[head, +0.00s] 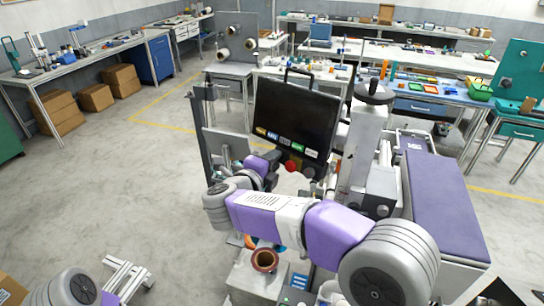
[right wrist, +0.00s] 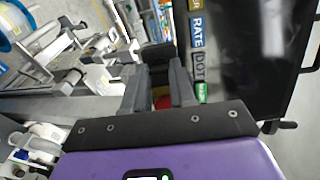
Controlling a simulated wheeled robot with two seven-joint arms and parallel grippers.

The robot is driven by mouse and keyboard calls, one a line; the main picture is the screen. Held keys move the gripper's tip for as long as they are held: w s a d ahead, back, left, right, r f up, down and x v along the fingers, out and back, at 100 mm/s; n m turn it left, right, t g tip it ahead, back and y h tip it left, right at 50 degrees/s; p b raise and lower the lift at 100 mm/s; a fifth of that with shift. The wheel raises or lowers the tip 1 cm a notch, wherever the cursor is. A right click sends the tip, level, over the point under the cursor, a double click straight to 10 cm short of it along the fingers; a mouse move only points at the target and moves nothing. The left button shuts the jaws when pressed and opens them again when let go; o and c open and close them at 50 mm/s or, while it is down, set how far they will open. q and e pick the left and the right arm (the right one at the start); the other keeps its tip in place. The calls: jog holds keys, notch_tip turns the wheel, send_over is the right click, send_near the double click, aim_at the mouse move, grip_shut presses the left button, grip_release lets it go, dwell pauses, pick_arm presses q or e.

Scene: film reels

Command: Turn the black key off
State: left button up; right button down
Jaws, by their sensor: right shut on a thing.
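My right gripper (head: 276,160) is beside the lower left part of the black screen panel, near a red button (head: 291,166). In the right wrist view my right gripper (right wrist: 158,72) has its two dark fingers closed on a small dark piece, the black key (right wrist: 156,56). The key is mostly hidden between the fingertips, and its turn angle cannot be told. The red button (right wrist: 162,102) shows between the fingers. In the head view the key is hidden by my gripper and wrist. My left gripper is not in view; only part of my left arm shows at the lower left.
The black screen panel (head: 296,112) with coloured labels stands just above the gripper. A brown spool (head: 264,259) sits on the machine below my right arm. A purple-topped bench (head: 445,205) is on the right. Cardboard boxes (head: 97,97) and workbenches are farther off.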

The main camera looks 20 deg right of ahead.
dwell(0.5)
jog(key=c, duration=1.2)
grip_release()
jog(key=shift+a, duration=0.1)
jog(key=v, duration=0.7)
jog(key=shift+s, duration=0.25)
jog(key=shift+a, duration=0.1)
